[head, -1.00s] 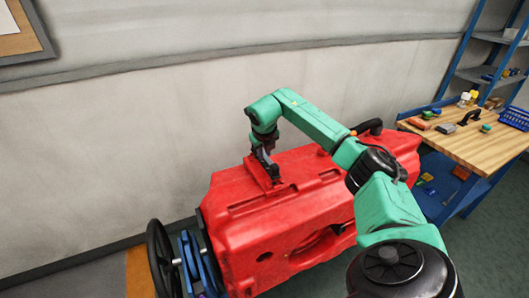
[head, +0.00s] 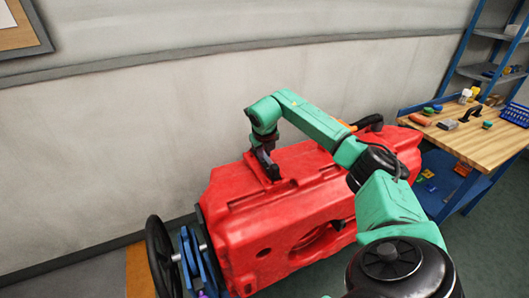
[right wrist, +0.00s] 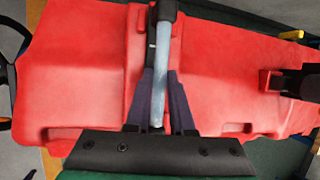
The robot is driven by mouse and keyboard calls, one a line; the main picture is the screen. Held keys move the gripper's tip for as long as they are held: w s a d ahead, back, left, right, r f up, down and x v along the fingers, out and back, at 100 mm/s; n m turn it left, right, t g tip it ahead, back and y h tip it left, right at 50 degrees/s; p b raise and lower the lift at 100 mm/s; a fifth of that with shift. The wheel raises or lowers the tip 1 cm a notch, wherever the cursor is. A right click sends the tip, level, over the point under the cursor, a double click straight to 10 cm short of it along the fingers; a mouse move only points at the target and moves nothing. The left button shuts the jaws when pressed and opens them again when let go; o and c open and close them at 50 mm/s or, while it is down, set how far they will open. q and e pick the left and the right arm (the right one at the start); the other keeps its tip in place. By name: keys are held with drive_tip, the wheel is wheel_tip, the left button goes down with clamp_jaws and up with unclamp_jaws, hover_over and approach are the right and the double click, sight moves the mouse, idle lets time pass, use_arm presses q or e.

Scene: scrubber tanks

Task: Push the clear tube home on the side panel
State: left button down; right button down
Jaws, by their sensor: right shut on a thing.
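The clear tube (right wrist: 161,75) shows in the right wrist view as a pale bluish, nearly straight length. It runs from between my fingers up to a black end piece (right wrist: 165,10) at the top edge. My right gripper (right wrist: 161,88) is shut on the tube, one dark finger on each side. In the head view my right gripper (head: 267,165) is over the top of the red tank body (head: 270,220), near its far edge. The tube is too small or hidden to make out there. Whether the tube's end is seated cannot be told. My left gripper is not in view.
A black handwheel (head: 160,258) and blue frame parts (head: 195,262) stand at the tank's left end. A wooden workbench (head: 480,145) with small items and a blue basket is at the right. The pale wall runs behind the tank.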

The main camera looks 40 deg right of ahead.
drive_tip(key=shift+a+f, duration=0.1)
drive_tip(key=shift+f, duration=0.35)
idle(0.4)
drive_tip(key=shift+r, duration=0.15)
idle(0.4)
drive_tip(key=shift+c, duration=1.1)
unclamp_jaws()
drive_tip(key=shift+p+v, duration=0.75)
drive_tip(key=shift+v, duration=0.3)
drive_tip(key=shift+p+v, duration=0.65)
drive_tip(key=shift+v, duration=0.5)
drive_tip(key=shift+r, duration=0.1)
